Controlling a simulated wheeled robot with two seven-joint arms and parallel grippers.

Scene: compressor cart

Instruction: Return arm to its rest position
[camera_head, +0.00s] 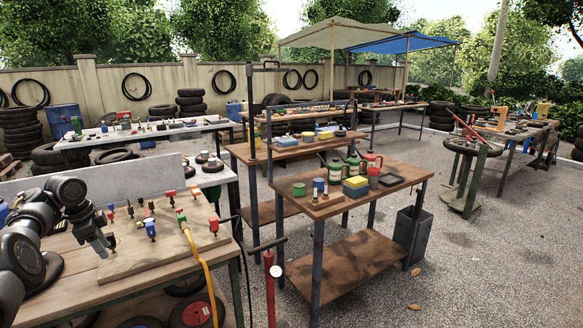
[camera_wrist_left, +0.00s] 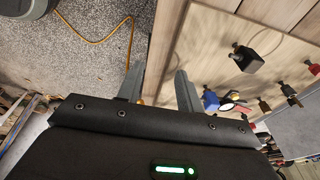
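My left arm comes in from the left in the head view, bent over the front workbench. Its gripper (camera_head: 108,245) points down at the left part of a wooden board (camera_head: 160,252) with coloured fittings. In the left wrist view the two fingers of the left gripper (camera_wrist_left: 158,88) stand apart with nothing between them; the board's edge shows behind them. A blue fitting (camera_head: 150,229) is just right of the gripper, apart from it. My right arm and gripper are not in view.
A yellow hose (camera_head: 201,262) runs from the board over the bench's front edge. A red hand pump (camera_head: 269,285) stands on the gravel beside a wooden cart (camera_head: 405,170) with cans and boxes. Open gravel (camera_head: 480,265) lies to the right.

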